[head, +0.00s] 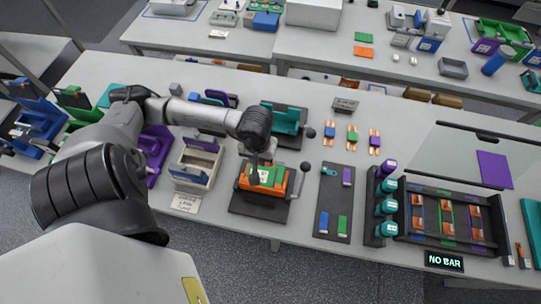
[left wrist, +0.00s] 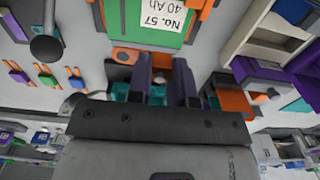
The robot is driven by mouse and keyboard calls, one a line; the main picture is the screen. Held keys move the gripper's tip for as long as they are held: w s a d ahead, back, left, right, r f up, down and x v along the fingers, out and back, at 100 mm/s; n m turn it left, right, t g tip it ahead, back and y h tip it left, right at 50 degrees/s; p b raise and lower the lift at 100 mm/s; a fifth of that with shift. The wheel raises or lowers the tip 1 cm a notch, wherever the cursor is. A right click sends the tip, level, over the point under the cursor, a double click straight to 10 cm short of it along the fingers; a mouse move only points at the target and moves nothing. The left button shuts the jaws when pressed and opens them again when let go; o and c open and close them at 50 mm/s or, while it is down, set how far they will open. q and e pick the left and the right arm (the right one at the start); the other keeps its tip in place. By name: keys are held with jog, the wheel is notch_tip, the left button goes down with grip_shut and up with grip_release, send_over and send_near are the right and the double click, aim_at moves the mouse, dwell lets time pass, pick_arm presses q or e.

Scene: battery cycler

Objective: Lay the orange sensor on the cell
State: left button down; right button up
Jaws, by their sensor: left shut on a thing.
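The cell (head: 276,174) is a green block with a white label, seated in an orange holder on a dark base. Its green top shows in the left wrist view (left wrist: 150,38), with a label reading No. 57, 40 Ah. My left gripper (head: 257,172) is over the cell, its tips close to the label. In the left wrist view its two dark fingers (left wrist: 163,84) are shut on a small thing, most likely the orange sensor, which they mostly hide. I cannot tell whether that thing touches the cell. My right gripper is not in view.
A crank handle (head: 304,168) sticks up at the holder's right. A teal fixture (head: 284,119) stands behind it, and an open beige box (head: 194,164) to the left. A dark mat (head: 333,202) with small coloured parts and a dark rack (head: 408,234) lie to the right.

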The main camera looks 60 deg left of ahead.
pick_arm(q)
jog(key=shift+s+a, duration=0.15)
jog(key=shift+s, duration=0.05)
jog(key=shift+f, duration=0.4)
jog(key=shift+f+b, duration=1.3)
jog(key=shift+f, duration=1.2)
jog(key=shift+a+b, duration=0.1)
jog(key=shift+b, duration=0.2)
jog(key=shift+f, duration=0.1)
jog(key=shift+f+b, duration=0.5)
jog(key=shift+b, duration=0.25)
jog(key=shift+f+b, duration=0.35)
jog(key=shift+b, duration=0.3)
